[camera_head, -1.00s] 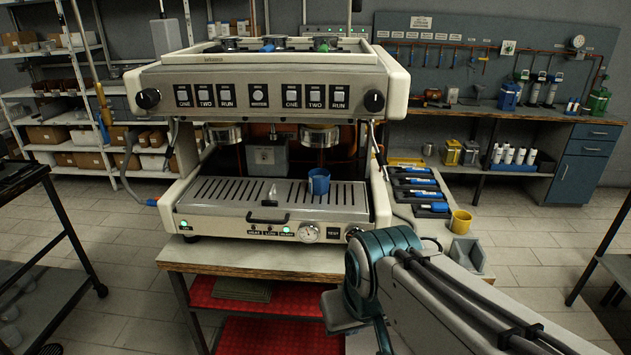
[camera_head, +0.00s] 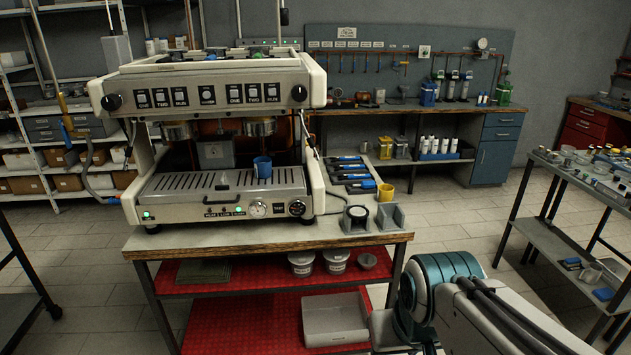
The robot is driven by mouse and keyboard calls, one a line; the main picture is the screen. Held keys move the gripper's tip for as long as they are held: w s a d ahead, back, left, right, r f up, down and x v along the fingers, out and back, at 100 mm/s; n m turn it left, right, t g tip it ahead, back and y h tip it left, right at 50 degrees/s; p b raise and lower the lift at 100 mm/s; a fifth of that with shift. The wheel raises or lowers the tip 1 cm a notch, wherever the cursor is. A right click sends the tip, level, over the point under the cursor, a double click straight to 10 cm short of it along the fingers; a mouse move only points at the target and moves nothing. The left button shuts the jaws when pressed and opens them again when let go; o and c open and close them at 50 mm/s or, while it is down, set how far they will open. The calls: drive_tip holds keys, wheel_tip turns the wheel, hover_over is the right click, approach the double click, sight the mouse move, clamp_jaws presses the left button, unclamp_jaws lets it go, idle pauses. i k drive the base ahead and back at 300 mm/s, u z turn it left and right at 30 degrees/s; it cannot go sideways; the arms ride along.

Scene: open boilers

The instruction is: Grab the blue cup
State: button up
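The blue cup (camera_head: 263,167) stands upright on the slatted drip tray (camera_head: 190,182) of the espresso machine (camera_head: 214,85), right of the tray's middle and below the right brew group. My arm, grey with a teal joint, reaches in from the lower right. It is well to the right of and nearer than the cup, apart from it. My gripper's fingers do not show clearly in the picture.
A yellow cup (camera_head: 386,192), a small grey holder and blue-handled tools (camera_head: 350,173) lie right of the machine. A cluttered table (camera_head: 583,210) stands at right. The floor between is clear.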

sight(263, 168)
drive_tip(key=u, duration=0.05)
drive_tip(key=k, duration=0.3)
drive_tip(key=z, duration=1)
drive_tip(key=i, duration=1.3)
drive_tip(key=u, duration=1.25)
drive_tip(key=i, duration=0.6)
drive_tip(key=z, duration=0.05)
